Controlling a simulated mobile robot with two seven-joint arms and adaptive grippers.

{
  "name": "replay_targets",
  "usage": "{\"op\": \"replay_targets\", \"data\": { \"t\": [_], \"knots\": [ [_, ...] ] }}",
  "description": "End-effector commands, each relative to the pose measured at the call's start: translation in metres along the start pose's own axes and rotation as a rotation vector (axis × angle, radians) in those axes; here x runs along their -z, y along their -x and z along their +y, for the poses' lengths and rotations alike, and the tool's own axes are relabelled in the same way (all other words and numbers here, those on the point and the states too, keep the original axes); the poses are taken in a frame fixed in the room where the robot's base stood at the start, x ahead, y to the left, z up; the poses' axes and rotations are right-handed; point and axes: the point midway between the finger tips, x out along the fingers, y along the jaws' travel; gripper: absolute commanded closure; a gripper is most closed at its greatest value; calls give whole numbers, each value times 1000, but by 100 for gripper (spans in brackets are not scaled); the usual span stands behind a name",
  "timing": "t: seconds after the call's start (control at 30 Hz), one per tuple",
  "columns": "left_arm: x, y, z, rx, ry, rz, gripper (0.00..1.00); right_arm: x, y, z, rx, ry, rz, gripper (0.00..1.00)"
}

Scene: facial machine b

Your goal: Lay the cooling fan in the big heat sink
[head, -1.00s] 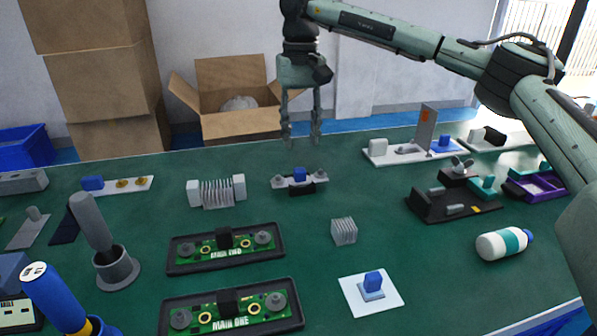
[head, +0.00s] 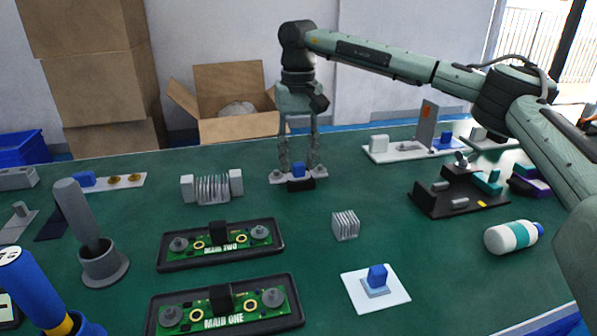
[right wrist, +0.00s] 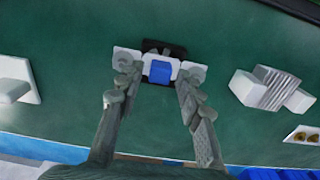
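A small part with a blue block (head: 298,170) on a pale plate with a round knob at each end and a black piece at the front stands at the back centre; it seems to be the cooling fan. My right gripper (head: 299,158) is open, pointing down over it, its fingers on either side of the blue block. In the right wrist view the block (right wrist: 160,72) shows between the open fingers (right wrist: 158,78); contact cannot be told. The big heat sink (head: 213,189), finned between two pale end blocks, stands to the left. My left gripper is out of view.
A small finned heat sink (head: 345,225) and a white pad with a blue block (head: 377,277) lie to the front. Two black trays (head: 279,254) hold green boards. A bottle (head: 512,237) and a black fixture (head: 456,203) are at right. Green table between is clear.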

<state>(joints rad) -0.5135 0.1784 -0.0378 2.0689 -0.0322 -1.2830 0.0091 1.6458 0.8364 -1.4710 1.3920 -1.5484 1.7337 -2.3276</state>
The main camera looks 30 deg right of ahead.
Motion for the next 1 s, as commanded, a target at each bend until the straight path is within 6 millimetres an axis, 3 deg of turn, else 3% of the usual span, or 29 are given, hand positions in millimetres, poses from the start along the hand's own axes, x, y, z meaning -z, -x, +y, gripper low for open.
{"op": "replay_targets", "data": {
  "t": [0.37,0.9,1.0],
  "knots": [
    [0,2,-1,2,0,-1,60,0,-3,0,1,0,1,64],
    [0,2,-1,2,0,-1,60,0,-3,0,1,0,1,98],
    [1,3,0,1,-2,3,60,0,-1,0,1,0,1,99]
  ]
}}
